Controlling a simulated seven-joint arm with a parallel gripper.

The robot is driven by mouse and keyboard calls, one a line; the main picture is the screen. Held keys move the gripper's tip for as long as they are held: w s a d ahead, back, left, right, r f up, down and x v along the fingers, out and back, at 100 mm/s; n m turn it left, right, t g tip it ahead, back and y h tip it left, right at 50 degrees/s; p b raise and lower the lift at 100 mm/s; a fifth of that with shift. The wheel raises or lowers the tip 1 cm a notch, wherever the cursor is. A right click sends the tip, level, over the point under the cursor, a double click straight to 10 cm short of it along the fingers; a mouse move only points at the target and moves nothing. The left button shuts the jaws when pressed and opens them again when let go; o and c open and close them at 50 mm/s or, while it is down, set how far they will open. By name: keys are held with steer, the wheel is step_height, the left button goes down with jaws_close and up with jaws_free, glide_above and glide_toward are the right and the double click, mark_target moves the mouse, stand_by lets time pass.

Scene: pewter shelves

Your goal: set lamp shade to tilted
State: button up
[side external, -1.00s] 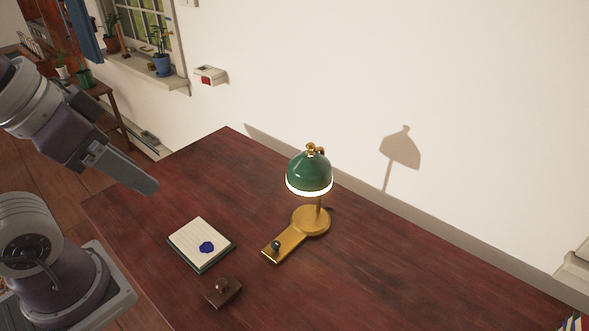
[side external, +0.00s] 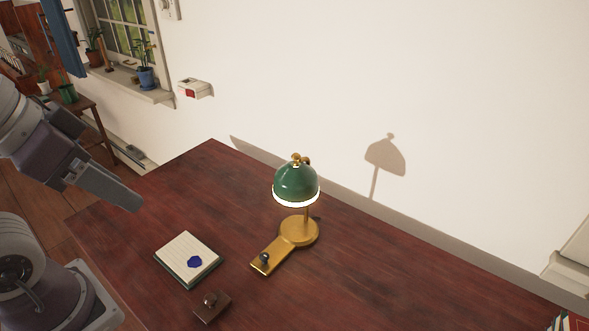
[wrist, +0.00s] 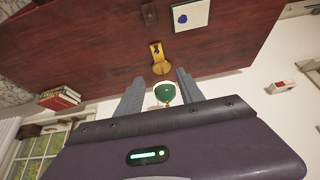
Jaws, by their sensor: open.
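The lamp has a green dome shade (side external: 296,186) with a glowing white rim and brass fittings on top. The shade sits roughly level on its stem. The brass base (side external: 299,231) stands on the desk, with an arm carrying a small dark knob (side external: 264,258) toward the front. My gripper (side external: 138,207) is at the left in the side view, well apart from the lamp, above the desk's left edge. The wrist view shows its two fingers (wrist: 160,76) spread and empty, with the shade (wrist: 164,92) appearing between them at a distance.
A notepad with a blue mark (side external: 188,259) and a small brown block with a knob (side external: 211,307) lie on the desk (side external: 370,280) left of the lamp. A white wall (side external: 450,110) rises behind. Books (wrist: 60,98) show at the wrist view's left.

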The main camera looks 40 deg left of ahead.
mark_target(307, 165)
steer(key=shift+t+y, duration=0.3)
steer(key=shift+t, duration=0.6)
steer(key=w, duration=0.3)
steer(key=w+a, duration=0.1)
steer(key=w, duration=0.6)
steer(key=shift+w+a+f, duration=0.15)
steer(key=shift+w+a, duration=0.1)
steer(key=shift+w, duration=0.05)
steer(key=shift+c, duration=0.5)
steer(key=w+f+m+t, duration=0.2)
steer(key=w+f+t, duration=0.1)
steer(key=w, duration=1.1)
steer(key=w+d+f+t+h, duration=0.1)
steer(key=w+f+t, duration=0.1)
steer(key=f, duration=0.1)
steer(key=w+d+f+m+t+h, duration=0.1)
steer(key=w+f+t+h, duration=0.1)
steer(key=w+f, duration=0.1)
steer(key=w+d+f+t+h, duration=0.1)
steer(key=w+f+h, duration=0.1)
steer(key=w+f, duration=0.1)
steer(key=shift+w+f+t, duration=0.25)
steer(key=shift+f+t, duration=0.15)
steer(key=shift+f, duration=0.05)
steer(key=shift+s+f+t, duration=0.35)
steer(key=shift+t, duration=0.15)
steer(key=x, duration=0.7)
steer(key=shift+r, duration=0.2)
jaws_close()
